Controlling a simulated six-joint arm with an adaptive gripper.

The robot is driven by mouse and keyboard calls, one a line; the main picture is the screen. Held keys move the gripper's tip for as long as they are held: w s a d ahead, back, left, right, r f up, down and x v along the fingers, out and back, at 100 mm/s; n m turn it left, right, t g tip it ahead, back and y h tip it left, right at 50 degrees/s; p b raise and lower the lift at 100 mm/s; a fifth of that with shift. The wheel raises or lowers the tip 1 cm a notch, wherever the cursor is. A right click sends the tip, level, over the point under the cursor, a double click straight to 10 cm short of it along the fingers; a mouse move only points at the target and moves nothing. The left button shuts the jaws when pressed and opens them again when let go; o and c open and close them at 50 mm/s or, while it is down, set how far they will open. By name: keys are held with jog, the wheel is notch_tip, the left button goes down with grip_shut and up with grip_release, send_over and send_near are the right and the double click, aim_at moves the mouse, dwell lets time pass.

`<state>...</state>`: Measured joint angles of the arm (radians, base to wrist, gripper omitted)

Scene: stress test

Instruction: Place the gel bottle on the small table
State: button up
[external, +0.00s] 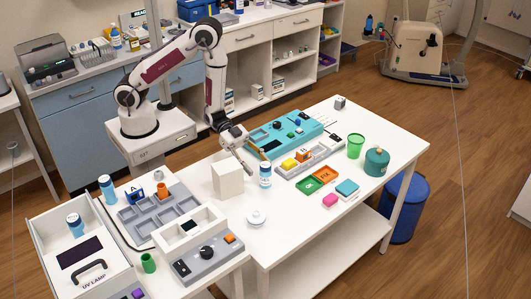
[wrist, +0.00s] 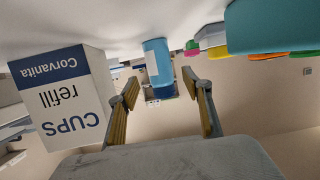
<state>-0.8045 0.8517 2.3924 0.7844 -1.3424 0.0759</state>
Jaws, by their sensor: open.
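A blue and white bottle (external: 265,180), which may be the gel bottle, stands upright on the white table (external: 300,225) just right of a white box. My gripper (external: 252,168) is low at the bottle's left, behind the box. In the wrist view, which looks upside down, my gripper (wrist: 161,82) is open, and the bottle (wrist: 157,62) shows between the two fingertips, with no visible contact. Two similar bottles stand at the left, one by the grey tray (external: 107,188) and one by the UV lamp (external: 75,225). I cannot tell which table is the small one.
The box marked CUPS refill (external: 227,180) is close beside my gripper and also shows in the wrist view (wrist: 62,95). A white round-lidded item (external: 256,217) stands in front. A teal device (external: 288,133), a green cup (external: 355,146) and a teal jar (external: 376,162) are right. The front right tabletop is bare.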

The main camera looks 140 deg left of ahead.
aim_at(266, 172)
jog(key=shift+w, duration=0.1)
jog(key=shift+r+x, duration=0.1)
jog(key=shift+x, duration=1.15)
jog(key=shift+r+x, duration=0.15)
jog(key=shift+x, duration=1.15)
jog(key=c, duration=1.4)
jog(key=shift+r, duration=0.25)
jog(key=shift+r, duration=4.75)
